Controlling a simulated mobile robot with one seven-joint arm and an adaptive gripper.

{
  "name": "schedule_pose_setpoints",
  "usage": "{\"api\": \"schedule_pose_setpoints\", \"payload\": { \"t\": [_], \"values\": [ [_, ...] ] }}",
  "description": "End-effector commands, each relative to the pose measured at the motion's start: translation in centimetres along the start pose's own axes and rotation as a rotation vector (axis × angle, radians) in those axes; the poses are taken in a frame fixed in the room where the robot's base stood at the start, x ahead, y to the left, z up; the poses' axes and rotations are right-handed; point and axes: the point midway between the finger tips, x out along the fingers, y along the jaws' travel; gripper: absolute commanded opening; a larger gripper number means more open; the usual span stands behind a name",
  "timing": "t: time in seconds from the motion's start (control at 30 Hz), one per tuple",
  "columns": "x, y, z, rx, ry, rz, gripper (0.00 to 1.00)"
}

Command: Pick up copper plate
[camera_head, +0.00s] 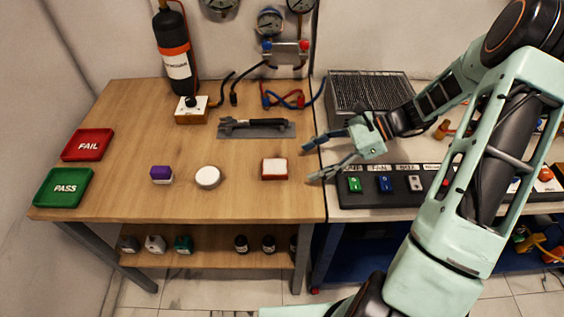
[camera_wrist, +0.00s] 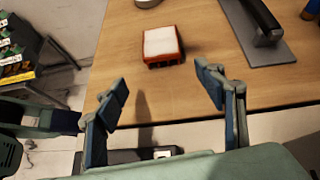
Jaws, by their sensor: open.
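I see no plate that is clearly copper-coloured in either view. A flat grey plate (camera_head: 283,132) lies on the wooden table with a black-handled tool (camera_head: 240,122) on it. The grey plate (camera_wrist: 285,50) and the tool (camera_wrist: 268,25) also show at the upper right of the wrist view. A small orange-red block with a white top (camera_head: 274,169) sits left of my gripper; it (camera_wrist: 162,45) lies beyond the fingertips in the wrist view. My gripper (camera_head: 318,157) is open and empty, above the table's right edge. Its spread fingers (camera_wrist: 163,85) hold nothing.
A white round piece (camera_head: 208,177), a purple block (camera_head: 161,175), and red FAIL (camera_head: 87,145) and green PASS (camera_head: 63,188) trays are on the table. A black bottle (camera_head: 174,55) and cables (camera_head: 285,98) stand behind. A switch panel (camera_head: 400,184) lies right, under my arm.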

Motion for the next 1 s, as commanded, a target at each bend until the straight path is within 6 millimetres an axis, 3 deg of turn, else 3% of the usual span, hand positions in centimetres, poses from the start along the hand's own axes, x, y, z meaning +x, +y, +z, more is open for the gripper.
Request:
{"api": "schedule_pose_setpoints", "payload": {
  "t": [0.23,0.5,0.73,1.0],
  "values": [
    [0.3,0.5,1.9,0.068,-0.167,-0.049,0.64],
    [4.3,0.3,2.6,0.07,-0.17,-0.049,0.64],
    [6.2,0.1,2.7,0.069,-0.168,-0.049,0.64],
    [10.0,-0.2,2.9,0.069,-0.168,-0.049,0.64]
  ]
}}
